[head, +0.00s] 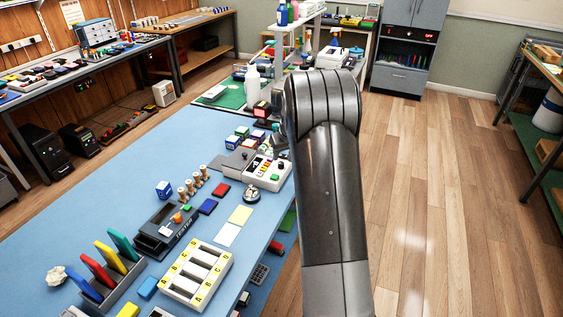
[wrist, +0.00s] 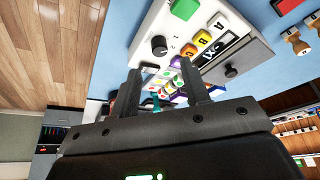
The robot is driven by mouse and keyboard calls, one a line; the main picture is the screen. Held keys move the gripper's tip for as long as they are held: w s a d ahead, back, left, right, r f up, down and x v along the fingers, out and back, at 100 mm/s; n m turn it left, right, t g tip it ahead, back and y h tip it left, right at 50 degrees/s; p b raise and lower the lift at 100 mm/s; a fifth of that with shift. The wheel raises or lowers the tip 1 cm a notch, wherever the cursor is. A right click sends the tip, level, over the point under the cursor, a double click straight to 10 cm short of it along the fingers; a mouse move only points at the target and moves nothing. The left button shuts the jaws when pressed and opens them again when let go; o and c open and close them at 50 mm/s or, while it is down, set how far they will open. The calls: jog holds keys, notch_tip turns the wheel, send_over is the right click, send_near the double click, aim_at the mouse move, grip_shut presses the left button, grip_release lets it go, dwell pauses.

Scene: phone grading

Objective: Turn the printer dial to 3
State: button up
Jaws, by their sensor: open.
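The white printer (head: 254,182) stands near the right edge of the blue table in the head view, with a green button and small coloured keys on top. In the wrist view the printer (wrist: 152,22) shows close up and tilted. Its round black dial (wrist: 159,45) stands out from the white face; I cannot read its setting. My gripper (wrist: 160,68) is open and empty. Its two fingers point towards the printer, and the dial shows just beyond and between the fingertips in the picture, apparently apart from them. In the head view my arm hides most of the gripper.
Left of the printer are a grey flat part (head: 236,163) and several wooden stamps (head: 192,186). Coloured boxes (head: 242,132) stand behind it. A red pad (head: 221,190), a blue pad (head: 208,206) and a round metal piece (head: 251,196) lie in front. Floor is clear at right.

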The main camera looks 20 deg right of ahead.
aim_at(281, 163)
jog(key=x, duration=0.6)
grip_shut()
dwell(0.4)
